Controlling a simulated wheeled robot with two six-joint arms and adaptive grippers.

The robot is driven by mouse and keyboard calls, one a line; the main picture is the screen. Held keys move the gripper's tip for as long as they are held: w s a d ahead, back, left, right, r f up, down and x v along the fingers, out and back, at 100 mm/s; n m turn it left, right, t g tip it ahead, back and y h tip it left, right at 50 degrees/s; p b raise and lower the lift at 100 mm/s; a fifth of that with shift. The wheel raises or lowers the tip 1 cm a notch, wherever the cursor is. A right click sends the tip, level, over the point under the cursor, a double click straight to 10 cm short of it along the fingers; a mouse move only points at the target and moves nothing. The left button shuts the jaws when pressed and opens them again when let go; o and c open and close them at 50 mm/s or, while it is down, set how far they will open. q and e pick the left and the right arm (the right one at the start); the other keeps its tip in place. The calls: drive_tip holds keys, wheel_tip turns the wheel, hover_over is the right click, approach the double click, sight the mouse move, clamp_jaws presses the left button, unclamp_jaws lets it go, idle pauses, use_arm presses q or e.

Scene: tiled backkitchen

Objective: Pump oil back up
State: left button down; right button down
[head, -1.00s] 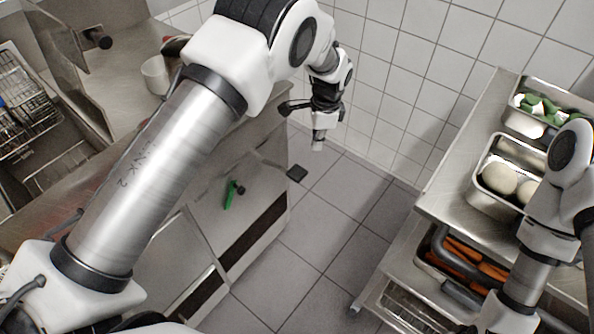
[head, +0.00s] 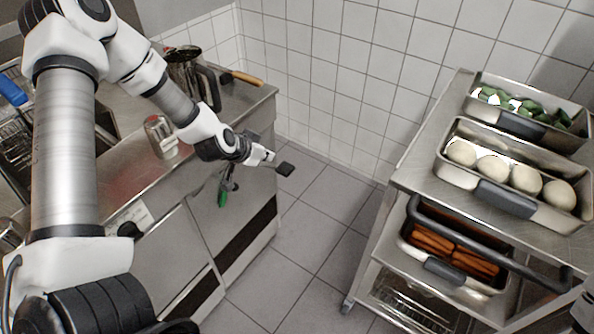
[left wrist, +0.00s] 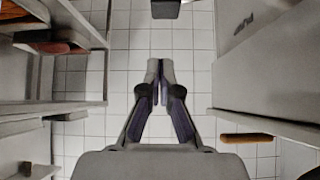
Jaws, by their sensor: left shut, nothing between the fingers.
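A green-handled lever (head: 223,194) sits on the front of the steel fryer-like cabinet (head: 165,262). A small black block (head: 285,169) shows near the cabinet's right corner. My left gripper (head: 269,157) is shut and empty, just beside that block in the head view. In the left wrist view the shut fingers (left wrist: 160,66) point toward a dark block (left wrist: 165,9) at the top edge, with a gap between. I cannot tell how far off it is. My right gripper is out of view.
A steel cart (head: 405,172) on the right holds pans of pale dough balls (head: 492,167), green vegetables (head: 520,105) and carrots (head: 450,254). A steel jug (head: 187,72), a small can (head: 160,134) and a wooden-handled tool (head: 246,78) stand or lie on the left counter. The tiled floor between is clear.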

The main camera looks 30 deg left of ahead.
use_arm(q)
drive_tip(key=shift+w+a+r, duration=0.25)
drive_tip(key=shift+w+a, duration=0.1)
drive_tip(key=shift+a, duration=0.25)
drive_tip(key=b, duration=0.4)
hover_over(287, 164)
drive_tip(key=s, duration=0.3)
wheel_tip(287, 164, down, 8)
drive_tip(key=shift+w+r, duration=0.15)
drive_tip(key=shift+r, duration=0.05)
wheel_tip(287, 164, down, 2)
drive_tip(key=shift+a+f, duration=0.1)
drive_tip(key=shift+f, duration=0.6)
